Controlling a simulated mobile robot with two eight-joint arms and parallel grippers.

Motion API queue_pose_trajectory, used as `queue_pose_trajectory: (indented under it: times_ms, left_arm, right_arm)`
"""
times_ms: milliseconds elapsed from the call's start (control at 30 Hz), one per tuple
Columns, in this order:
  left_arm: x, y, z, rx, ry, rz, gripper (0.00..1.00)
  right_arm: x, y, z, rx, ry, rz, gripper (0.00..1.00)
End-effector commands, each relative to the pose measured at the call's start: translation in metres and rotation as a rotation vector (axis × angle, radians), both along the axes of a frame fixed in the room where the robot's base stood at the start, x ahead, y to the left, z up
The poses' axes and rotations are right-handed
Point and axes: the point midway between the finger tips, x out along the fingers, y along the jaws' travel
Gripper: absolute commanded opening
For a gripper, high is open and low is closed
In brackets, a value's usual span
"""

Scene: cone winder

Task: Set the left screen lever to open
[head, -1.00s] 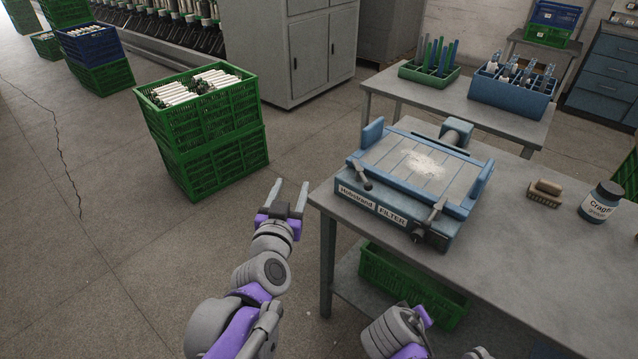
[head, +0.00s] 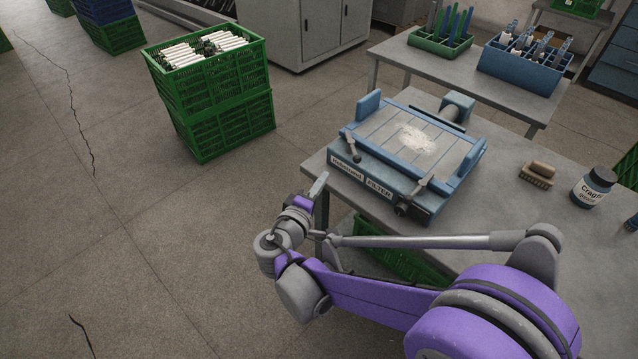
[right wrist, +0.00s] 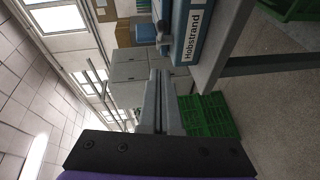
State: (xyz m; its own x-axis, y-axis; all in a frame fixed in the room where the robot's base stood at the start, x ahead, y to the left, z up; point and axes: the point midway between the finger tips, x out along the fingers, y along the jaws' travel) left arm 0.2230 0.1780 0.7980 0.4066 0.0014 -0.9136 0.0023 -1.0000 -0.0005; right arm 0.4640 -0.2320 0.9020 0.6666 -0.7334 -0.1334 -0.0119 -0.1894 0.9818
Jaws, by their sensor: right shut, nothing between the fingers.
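The blue filter box (head: 410,150) stands on the grey table, its front labelled Hobstrand FILTER. The left screen lever (head: 352,147) is a small dark lever with a round knob at its front left corner, tilted down toward the front. A second lever (head: 422,184) sits at the front right. My right gripper (head: 320,185) is just left of the box, by the table's left corner, apart from the lever. In the right wrist view its fingers (right wrist: 160,75) are shut and empty, with the labelled box front (right wrist: 192,35) close by. My left gripper is out of view.
A brush (head: 537,174) and a labelled jar (head: 593,187) stand right on the table (head: 505,215). Stacked green crates (head: 222,115) with white cones stand on the floor at left. A green bin (head: 372,228) is under the table.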

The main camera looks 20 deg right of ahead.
Motion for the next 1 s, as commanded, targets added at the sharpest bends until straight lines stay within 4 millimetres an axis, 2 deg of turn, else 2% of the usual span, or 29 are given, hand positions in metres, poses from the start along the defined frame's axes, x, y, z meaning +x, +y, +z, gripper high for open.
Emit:
queue_pose_trajectory:
  times_ms: [33, 300, 500, 667, 1000]
  left_arm:
    - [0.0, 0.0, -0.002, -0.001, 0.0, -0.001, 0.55]
    - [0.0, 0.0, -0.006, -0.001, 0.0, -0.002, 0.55]
    - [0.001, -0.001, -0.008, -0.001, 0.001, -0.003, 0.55]
    - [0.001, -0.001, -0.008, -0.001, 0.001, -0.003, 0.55]
    - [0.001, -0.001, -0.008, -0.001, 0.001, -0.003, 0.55]
  right_arm:
    - [0.008, -0.011, -0.002, -0.001, 0.0, -0.005, 0.0]
    - [0.044, -0.052, -0.01, 0.0, 0.001, -0.004, 0.0]
    - [0.04, -0.078, -0.015, 0.001, 0.001, -0.002, 0.0]
    - [0.04, -0.085, -0.016, 0.001, 0.001, 0.0, 0.0]
    - [0.04, -0.086, -0.016, 0.001, 0.001, 0.0, 0.0]
